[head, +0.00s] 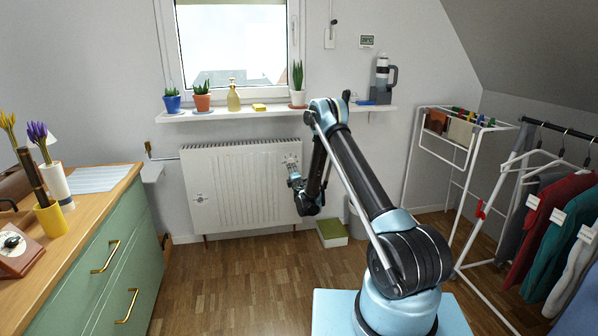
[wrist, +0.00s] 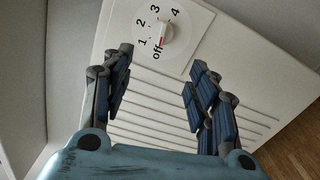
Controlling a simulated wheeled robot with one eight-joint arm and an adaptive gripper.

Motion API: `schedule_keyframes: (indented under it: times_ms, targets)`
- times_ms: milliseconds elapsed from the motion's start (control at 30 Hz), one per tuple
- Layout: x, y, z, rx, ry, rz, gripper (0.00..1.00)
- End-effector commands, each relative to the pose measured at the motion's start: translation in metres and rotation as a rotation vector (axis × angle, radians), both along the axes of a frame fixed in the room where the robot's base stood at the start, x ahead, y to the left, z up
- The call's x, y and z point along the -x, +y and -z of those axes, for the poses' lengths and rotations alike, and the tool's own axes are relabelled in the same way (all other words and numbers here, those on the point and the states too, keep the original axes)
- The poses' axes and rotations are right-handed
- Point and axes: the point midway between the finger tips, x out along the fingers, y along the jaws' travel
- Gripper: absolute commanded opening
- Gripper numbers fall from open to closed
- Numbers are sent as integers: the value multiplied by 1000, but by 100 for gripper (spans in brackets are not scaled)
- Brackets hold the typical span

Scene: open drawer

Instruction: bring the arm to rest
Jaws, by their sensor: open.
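My gripper (head: 292,172) is in front of the upper right part of the white radiator (head: 235,185) in the head view. In the wrist view my gripper (wrist: 160,72) has its two blue-padded fingers spread apart, with nothing between them. Beyond the fingertips is a white dial (wrist: 165,34) on the radiator, marked off, 1, 2, 3, 4. Its red mark is at "off". The fingers look clear of the knob, though the exact distance is hard to tell. My arm (head: 360,170) reaches forward and bends down at its far end.
A window shelf (head: 275,114) with potted plants and a bottle is above the radiator. A green cabinet (head: 110,265) stands left, a drying rack (head: 450,150) and hanging clothes (head: 545,215) right. Open floor lies left of my arm.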

Motion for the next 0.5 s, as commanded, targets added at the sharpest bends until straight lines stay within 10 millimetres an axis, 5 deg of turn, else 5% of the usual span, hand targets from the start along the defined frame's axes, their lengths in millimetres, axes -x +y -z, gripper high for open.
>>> schedule_keyframes:
  times_ms: [500]
  targets:
    - [1, -99, -129, -217, 103, 231, 54]
